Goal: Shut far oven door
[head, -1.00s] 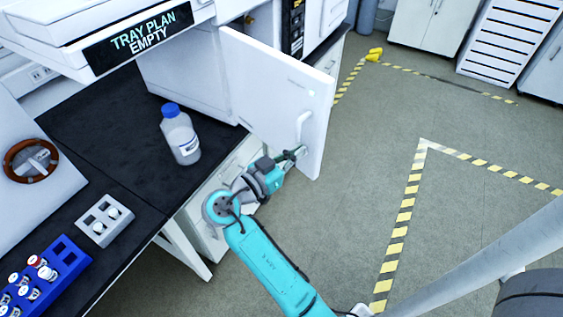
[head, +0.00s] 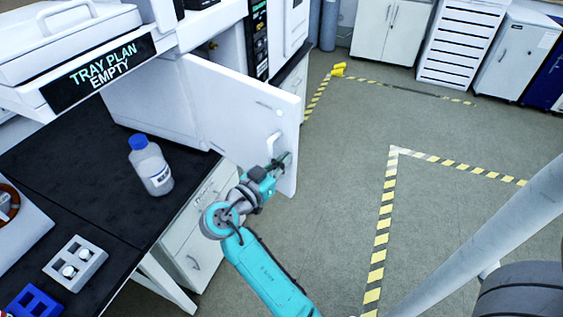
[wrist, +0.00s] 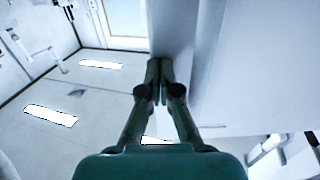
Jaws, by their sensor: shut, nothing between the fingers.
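The far oven door (head: 235,100) is a white panel standing wide open, swung out past the bench edge, with a pale handle (head: 273,145) near its free edge. My gripper (head: 285,160) is shut and empty. In the head view it is just below and right of the handle, close to the door's lower outer corner. In the wrist view, my shut fingertips (wrist: 160,68) overlap the edge of a pale panel (wrist: 178,40), which looks like the door. I cannot tell whether they touch it.
A blue-capped bottle (head: 152,170) stands on the black bench (head: 75,160), left of the door. A grey block (head: 76,263) and a blue rack (head: 35,302) are nearer. White drawers (head: 195,250) lie under the bench. The floor (head: 340,160) to the right is clear.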

